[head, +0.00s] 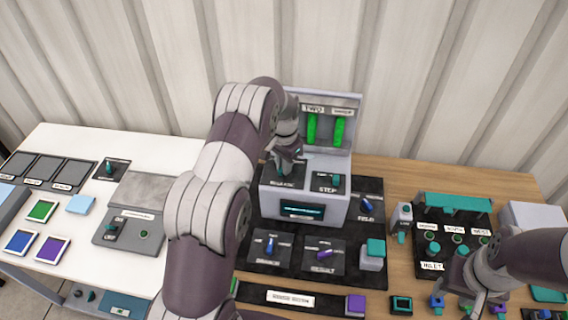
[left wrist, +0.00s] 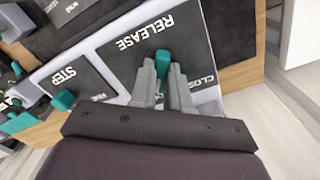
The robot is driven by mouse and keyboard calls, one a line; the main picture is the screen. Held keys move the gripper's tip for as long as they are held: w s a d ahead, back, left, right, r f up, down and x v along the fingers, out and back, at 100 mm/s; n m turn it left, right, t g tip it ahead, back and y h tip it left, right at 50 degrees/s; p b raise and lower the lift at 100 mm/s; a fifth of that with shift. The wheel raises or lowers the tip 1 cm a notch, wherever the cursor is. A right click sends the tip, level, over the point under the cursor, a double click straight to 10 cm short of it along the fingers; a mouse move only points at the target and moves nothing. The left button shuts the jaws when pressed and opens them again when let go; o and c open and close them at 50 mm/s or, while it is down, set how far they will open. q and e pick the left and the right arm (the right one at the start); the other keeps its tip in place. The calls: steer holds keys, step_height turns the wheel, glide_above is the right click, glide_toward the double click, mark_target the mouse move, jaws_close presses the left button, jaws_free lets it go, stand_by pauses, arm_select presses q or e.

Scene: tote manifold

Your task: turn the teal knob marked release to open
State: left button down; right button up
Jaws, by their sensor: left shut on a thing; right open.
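The teal release knob (left wrist: 162,63) sits on a dark plate lettered RELEASE and CLOSE in the left wrist view. My left gripper (left wrist: 164,75) is shut on it, with a finger on each side. In the head view my left gripper (head: 286,163) reaches down onto the top of the grey machine (head: 308,205), and the knob is mostly hidden there. My right gripper (head: 468,304) is open at the lower right, above a dark panel with several small coloured parts. Its fingers are partly cut off by the picture's edge.
A teal STEP knob (head: 336,181) stands right of the release plate. Two green tubes (head: 325,129) stand in the machine's back panel. Blue and purple knobs (head: 270,243) sit in front. A white table (head: 70,262) with coloured tiles lies to the left.

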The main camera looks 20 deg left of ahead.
arm_select(q)
steer(key=shift+r, duration=0.1)
steer(key=c, duration=1.1)
jaws_free()
steer(key=shift+w+r+b, duration=0.1)
steer(key=shift+r+b, duration=0.25)
steer(key=shift+r, duration=0.05)
step_height(320, 180, up, 4)
steer(key=shift+r+b, duration=0.15)
steer(key=shift+b, duration=0.4)
step_height(320, 180, up, 8)
steer(key=p, duration=0.6)
steer(key=shift+f+p, duration=0.25)
steer(key=shift+p, duration=0.15)
